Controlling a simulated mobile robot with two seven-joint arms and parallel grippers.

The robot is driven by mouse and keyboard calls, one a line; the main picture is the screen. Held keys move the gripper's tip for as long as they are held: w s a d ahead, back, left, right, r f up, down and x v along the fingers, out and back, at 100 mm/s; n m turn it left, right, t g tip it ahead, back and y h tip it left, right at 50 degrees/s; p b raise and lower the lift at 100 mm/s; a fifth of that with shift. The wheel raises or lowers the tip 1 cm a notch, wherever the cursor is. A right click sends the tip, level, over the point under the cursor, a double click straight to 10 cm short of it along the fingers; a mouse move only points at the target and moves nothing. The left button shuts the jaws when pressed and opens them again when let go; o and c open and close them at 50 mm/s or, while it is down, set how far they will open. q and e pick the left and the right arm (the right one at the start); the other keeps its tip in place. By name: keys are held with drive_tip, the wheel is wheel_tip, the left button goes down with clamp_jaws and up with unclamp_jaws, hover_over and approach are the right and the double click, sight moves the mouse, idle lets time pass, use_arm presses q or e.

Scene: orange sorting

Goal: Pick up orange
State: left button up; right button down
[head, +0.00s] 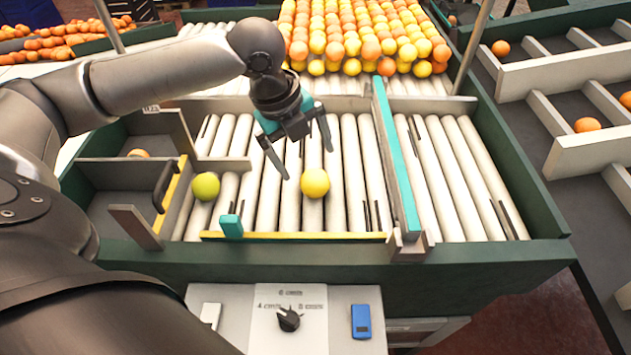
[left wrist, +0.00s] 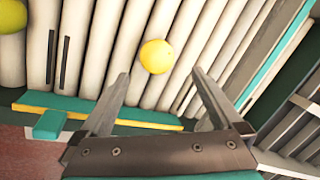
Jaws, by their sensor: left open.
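A yellow-orange fruit (head: 315,183) lies on the white rollers (head: 348,150) in the middle of the sorting table. A yellow-green fruit (head: 206,186) lies on the rollers to its left. My left gripper (head: 303,158) is open and empty, above and just behind the yellow-orange fruit, pointing down. In the left wrist view the yellow-orange fruit (left wrist: 156,56) shows beyond the two fingers, between their lines and apart from them. The yellow-green fruit (left wrist: 12,15) is at the top left corner there. My right gripper is not in view.
A big pile of oranges and yellow fruit (head: 365,35) lies at the back. A teal-topped divider (head: 397,160) stands to the right of the fruit. A yellow-edged rail (head: 295,236) borders the front. Side bins at left (head: 120,205) and trays at right (head: 560,90) hold a few oranges.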

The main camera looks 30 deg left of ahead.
sight(312, 175)
use_arm(q)
drive_tip(key=x, duration=0.7)
drive_tip(key=shift+s+a+f, duration=0.15)
drive_tip(key=shift+s+f, duration=0.05)
drive_tip(key=shift+s, duration=0.05)
drive_tip(key=shift+c, duration=0.2)
drive_tip(key=c, duration=1.4)
drive_tip(key=shift+r, duration=0.1)
